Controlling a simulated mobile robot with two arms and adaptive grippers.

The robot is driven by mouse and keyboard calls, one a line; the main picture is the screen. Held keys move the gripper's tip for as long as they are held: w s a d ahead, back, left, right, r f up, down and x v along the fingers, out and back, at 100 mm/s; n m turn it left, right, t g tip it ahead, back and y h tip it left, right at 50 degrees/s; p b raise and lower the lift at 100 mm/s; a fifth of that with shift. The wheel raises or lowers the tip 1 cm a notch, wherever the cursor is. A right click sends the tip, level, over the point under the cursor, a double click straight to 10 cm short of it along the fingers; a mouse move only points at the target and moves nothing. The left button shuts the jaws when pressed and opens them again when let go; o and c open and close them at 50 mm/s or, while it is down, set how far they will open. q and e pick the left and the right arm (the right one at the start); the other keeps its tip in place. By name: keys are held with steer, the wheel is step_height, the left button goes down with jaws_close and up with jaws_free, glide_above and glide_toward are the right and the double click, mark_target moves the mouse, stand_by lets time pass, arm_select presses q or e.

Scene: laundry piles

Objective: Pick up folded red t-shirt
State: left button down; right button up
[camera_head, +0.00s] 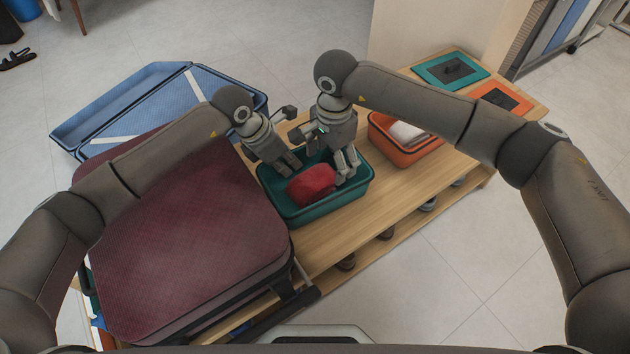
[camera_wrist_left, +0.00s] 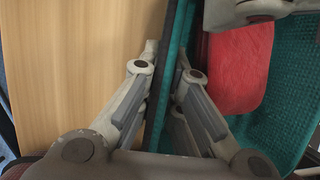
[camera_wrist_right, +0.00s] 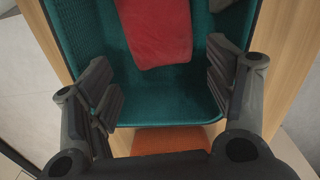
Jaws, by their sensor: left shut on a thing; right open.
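The folded red t-shirt (camera_head: 312,184) lies as a rounded bundle inside a teal bin (camera_head: 325,212) on the wooden bench. It also shows in the left wrist view (camera_wrist_left: 240,68) and the right wrist view (camera_wrist_right: 155,32). My left gripper (camera_head: 291,164) is shut on the bin's rim (camera_wrist_left: 172,85), one finger outside over the wood and one inside, apart from the shirt. My right gripper (camera_head: 347,174) is open over the bin's other end; its fingers (camera_wrist_right: 163,88) are spread, with the shirt beyond them and nothing between them.
An orange bin (camera_head: 405,151) with white cloth stands right of the teal bin. Teal (camera_head: 452,88) and orange (camera_head: 500,110) lids lie at the bench's far end. A large maroon suitcase (camera_head: 180,250) fills the left. A blue open case (camera_head: 130,108) lies behind it.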

mark_target(328, 169)
steer(key=f, duration=0.4)
steer(key=shift+a+f, duration=0.25)
steer(key=shift+f, duration=0.1)
steer(key=c, duration=0.9)
steer(key=shift+r, duration=0.1)
step_height(328, 169, up, 18)
steer(key=shift+f, duration=0.1)
arm_select(q)
steer(key=c, duration=1.5)
jaws_free()
steer(key=shift+c, duration=0.2)
